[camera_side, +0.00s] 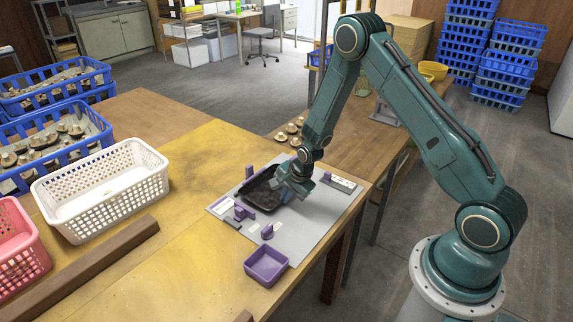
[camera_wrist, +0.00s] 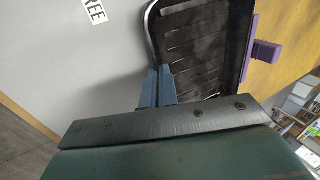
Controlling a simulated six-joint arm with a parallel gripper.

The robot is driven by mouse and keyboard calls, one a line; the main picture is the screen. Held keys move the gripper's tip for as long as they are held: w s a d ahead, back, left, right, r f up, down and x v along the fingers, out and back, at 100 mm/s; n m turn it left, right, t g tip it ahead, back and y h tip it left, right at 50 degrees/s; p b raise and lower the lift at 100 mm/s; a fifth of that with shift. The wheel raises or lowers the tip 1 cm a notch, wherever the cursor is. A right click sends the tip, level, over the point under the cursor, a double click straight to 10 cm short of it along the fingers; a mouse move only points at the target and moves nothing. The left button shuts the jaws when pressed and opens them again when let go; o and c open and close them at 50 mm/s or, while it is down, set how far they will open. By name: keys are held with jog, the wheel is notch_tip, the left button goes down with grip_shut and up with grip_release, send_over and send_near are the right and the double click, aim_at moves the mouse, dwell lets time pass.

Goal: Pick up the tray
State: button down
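The black tray (camera_side: 259,190) sits at the grey board, among purple blocks, in the side view. Its ribbed inside and raised rim show large in the wrist view (camera_wrist: 205,50). My gripper (camera_side: 287,196) is at the tray's right side, pointing down. In the wrist view, its two blue fingers (camera_wrist: 158,88) are close together, one outside the rim and one inside, with the rim running between them. They look shut on it. The gripper hides part of the tray in both views. I cannot tell whether the tray is clear of the board.
The grey board (camera_side: 310,222) carries several purple blocks, including one beside the tray (camera_wrist: 264,52). A purple box (camera_side: 266,265) stands at its front edge. A white basket (camera_side: 100,190) and blue crates (camera_side: 45,150) stand left. Mushrooms (camera_side: 290,131) lie behind on the wooden table.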

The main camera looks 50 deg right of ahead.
jog(key=shift+r, duration=0.15)
notch_tip(320, 180, up, 20)
dwell(1.0)
jog(key=shift+f, duration=0.25)
dwell(0.4)
